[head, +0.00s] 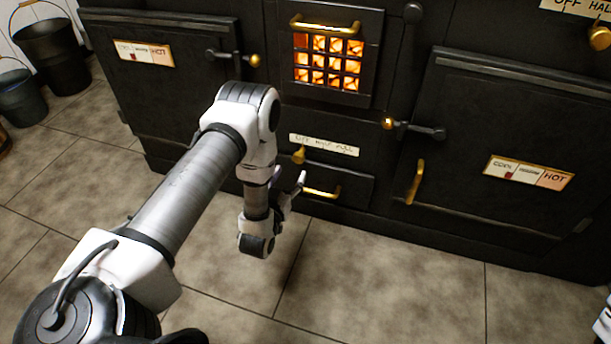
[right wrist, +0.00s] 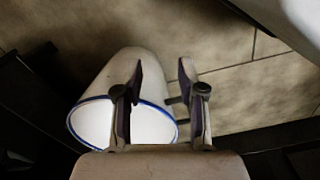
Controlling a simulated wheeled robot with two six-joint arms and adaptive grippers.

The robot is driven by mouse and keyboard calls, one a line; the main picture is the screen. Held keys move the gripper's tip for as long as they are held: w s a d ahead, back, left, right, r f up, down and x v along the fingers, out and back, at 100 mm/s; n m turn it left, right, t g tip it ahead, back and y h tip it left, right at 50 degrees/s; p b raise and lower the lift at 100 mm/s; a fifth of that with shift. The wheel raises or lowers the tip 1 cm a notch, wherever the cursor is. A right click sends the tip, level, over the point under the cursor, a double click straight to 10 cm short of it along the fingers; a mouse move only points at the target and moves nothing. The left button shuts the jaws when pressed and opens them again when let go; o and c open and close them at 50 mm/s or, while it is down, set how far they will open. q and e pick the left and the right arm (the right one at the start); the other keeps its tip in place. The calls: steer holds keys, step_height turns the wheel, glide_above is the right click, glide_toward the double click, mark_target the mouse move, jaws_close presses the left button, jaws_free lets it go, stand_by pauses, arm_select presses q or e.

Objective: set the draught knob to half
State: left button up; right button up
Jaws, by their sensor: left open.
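A small brass knob (head: 299,155) sits low on the black stove, just under a pale label reading OFF HALF FULL (head: 324,145). It stands below the left part of the label, near OFF. Its exact pointing is too small to tell. My left gripper (head: 290,177) is open and empty, a little below and in front of this knob, apart from it as far as I can see. In the right wrist view, my right gripper (right wrist: 160,68) has its fingers apart. A white vessel with a blue rim (right wrist: 93,112) shows at the left finger; I cannot tell whether they touch.
A brass drawer handle (head: 322,193) is beside the left gripper. The glowing fire grate (head: 327,62) is above. Another brass knob (head: 599,38) with a partly cut-off label is at upper right. Oven doors flank the middle. Buckets (head: 48,42) stand far left; the tiled floor in front is clear.

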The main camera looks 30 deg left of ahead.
mark_target(298, 159)
arm_select(q)
steer(key=b+x, duration=0.3)
steer(key=x, duration=0.4)
steer(key=shift+d, duration=0.1)
steer(key=shift+w+r, duration=0.1)
steer(key=shift+w, duration=0.3)
steer(key=shift+c, duration=0.4)
jaws_close()
